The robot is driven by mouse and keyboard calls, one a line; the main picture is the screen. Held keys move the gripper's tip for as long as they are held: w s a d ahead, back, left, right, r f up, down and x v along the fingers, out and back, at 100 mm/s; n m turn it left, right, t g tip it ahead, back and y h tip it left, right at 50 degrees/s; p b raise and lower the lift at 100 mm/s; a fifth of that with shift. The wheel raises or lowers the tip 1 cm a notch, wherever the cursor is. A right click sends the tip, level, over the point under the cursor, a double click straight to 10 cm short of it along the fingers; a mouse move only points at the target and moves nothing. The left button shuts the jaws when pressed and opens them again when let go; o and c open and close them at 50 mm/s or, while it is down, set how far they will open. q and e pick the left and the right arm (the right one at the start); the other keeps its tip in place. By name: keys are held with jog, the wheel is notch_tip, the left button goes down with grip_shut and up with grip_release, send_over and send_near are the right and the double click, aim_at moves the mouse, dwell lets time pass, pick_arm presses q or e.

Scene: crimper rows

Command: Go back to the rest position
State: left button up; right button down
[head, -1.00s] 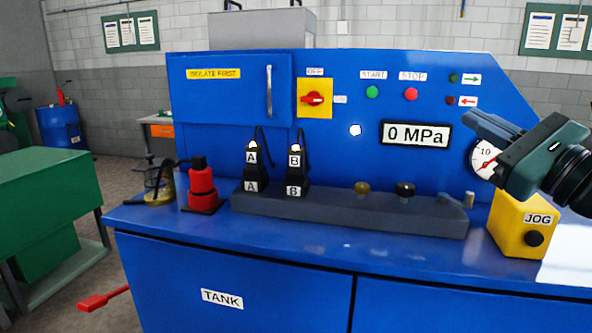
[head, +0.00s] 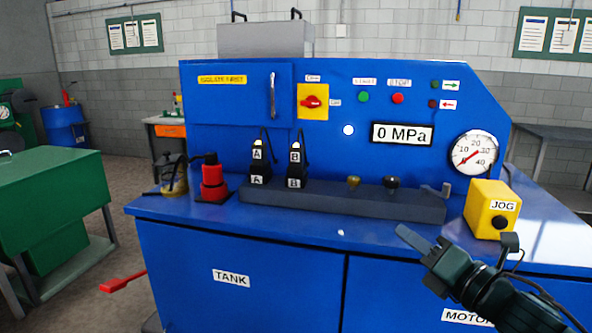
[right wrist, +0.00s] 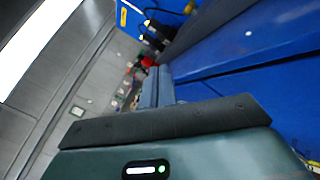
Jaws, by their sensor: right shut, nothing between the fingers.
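My right gripper (head: 416,241) is in the lower right of the head view, in front of the blue machine (head: 240,245) and below the yellow JOG box (head: 482,211). Its fingers are shut with nothing between them and point up and left, apart from the JOG box. In the right wrist view the shut fingers (right wrist: 158,88) point past the machine's blue side. My left gripper is not in the head view.
The machine's front ledge carries a dark manifold block (head: 330,206) with the A and B plugs and a red cylinder (head: 213,180). A gauge (head: 474,153) sits on the panel. A green cabinet (head: 50,185) stands left, with open floor between.

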jog(key=s+a+f+m+g+h+p, duration=0.15)
jog(key=s+f+m, duration=0.25)
jog(key=f+m, duration=0.55)
jog(key=s+a+f+m+g+h+p, duration=0.15)
jog(key=s+f+m, duration=0.25)
jog(key=f+m, duration=0.5)
jog(key=s+a+f+m+g+h, duration=0.1)
jog(key=s+f+m+g+h, duration=0.1)
jog(key=s+f+m, duration=0.9)
notch_tip(320, 180, down, 3)
jog(key=s+h, duration=0.1)
jog(key=s, duration=0.1)
jog(key=shift+s+a+m+g, duration=0.3)
jog(key=shift+s+m+g, duration=0.05)
jog(key=shift+g, duration=0.05)
